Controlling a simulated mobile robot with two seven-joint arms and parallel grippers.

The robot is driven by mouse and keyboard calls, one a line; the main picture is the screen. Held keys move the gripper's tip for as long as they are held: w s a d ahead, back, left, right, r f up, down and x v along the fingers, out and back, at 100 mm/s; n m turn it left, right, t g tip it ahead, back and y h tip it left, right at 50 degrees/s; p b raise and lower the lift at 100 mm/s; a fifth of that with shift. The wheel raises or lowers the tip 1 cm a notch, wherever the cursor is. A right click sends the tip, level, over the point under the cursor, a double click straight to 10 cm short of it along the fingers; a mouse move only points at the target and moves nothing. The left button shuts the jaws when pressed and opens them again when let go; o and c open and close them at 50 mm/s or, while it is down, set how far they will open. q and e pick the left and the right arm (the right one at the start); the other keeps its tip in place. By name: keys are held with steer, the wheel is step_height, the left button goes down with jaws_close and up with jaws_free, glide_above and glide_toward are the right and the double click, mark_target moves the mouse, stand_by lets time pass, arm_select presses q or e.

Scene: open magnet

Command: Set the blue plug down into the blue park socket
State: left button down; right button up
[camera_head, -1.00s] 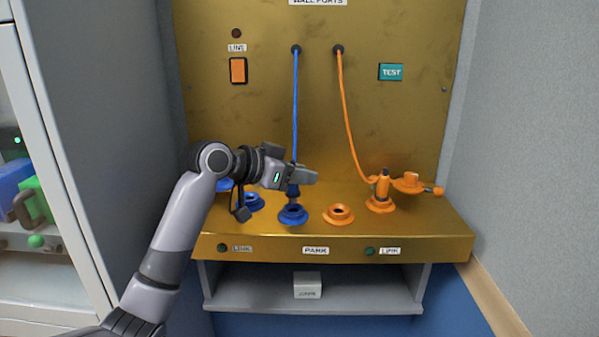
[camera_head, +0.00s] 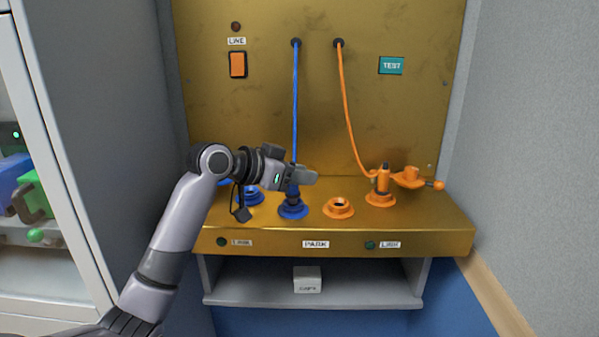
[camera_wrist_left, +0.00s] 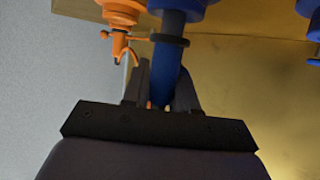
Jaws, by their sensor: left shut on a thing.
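The blue plug (camera_head: 292,194) is upright in my left gripper (camera_head: 302,178), below the blue cable. The gripper is shut around the plug's upper part. The blue park socket (camera_head: 293,212) is directly under it. The plug's lower end meets or enters the socket opening, but the exact seating depth is hidden. In the left wrist view the blue plug (camera_wrist_left: 167,72) stands between the fingers (camera_wrist_left: 165,100). My right gripper is not in view.
An orange park socket (camera_head: 339,208) stands empty to the right. An orange plug (camera_head: 383,180) stands in another orange socket (camera_head: 381,200), beside an orange lever (camera_head: 420,181). Another blue socket (camera_head: 251,196) is partly behind my gripper. A white box (camera_head: 307,280) sits on the shelf below.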

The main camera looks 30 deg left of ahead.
arm_select(q)
steer(key=shift+f, duration=0.65)
stand_by(1.0)
steer(key=c, duration=0.8)
jaws_free()
steer(key=shift+b+v, duration=0.35)
steer(key=shift+v, duration=3.25)
